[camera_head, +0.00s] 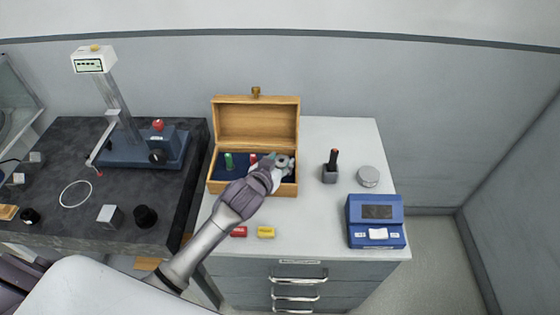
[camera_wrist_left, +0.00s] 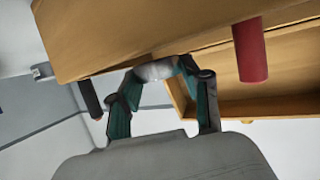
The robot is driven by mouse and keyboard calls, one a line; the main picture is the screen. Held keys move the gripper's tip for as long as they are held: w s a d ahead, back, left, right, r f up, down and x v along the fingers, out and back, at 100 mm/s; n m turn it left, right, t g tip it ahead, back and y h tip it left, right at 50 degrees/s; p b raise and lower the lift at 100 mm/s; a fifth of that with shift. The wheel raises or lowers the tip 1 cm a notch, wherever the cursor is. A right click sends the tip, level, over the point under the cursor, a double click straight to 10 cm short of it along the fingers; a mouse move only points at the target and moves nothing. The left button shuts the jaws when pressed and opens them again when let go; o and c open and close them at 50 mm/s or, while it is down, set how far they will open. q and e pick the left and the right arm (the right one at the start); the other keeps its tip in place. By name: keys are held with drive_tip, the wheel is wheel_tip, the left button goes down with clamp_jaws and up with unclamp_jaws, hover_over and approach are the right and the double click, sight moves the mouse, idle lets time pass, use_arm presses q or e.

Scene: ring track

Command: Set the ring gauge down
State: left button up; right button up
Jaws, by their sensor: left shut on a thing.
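My left gripper (camera_head: 277,164) reaches over the right part of an open wooden box (camera_head: 222,187) with a dark blue lining. It is shut on the ring gauge, a small pale metal piece (camera_head: 285,161). In the left wrist view the ring gauge (camera_wrist_left: 157,70) sits between the two fingertips (camera_wrist_left: 160,72), close to the box's wood. Whether it touches the box is not clear. A green peg (camera_head: 229,160) and a red peg (camera_head: 253,159) stand in the box, left of the gripper; the red peg is large in the left wrist view (camera_wrist_left: 250,50). My right gripper is not in view.
The box's raised lid (camera_head: 257,122) stands behind the gripper.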

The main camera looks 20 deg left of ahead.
use_arm(q)
drive_tip(key=shift+f, duration=0.2)
drive_tip(key=shift+f+b, duration=0.3)
drive_tip(key=shift+f, duration=0.2)
drive_tip(key=o, duration=1.3)
drive_tip(key=shift+r+p, duration=0.3)
drive_tip(key=shift+r, duration=0.2)
drive_tip(key=shift+s+r, duration=0.15)
drive_tip(key=shift+s, duration=0.2)
drive_tip(key=b+v, duration=0.1)
drive_tip(key=v, duration=1)
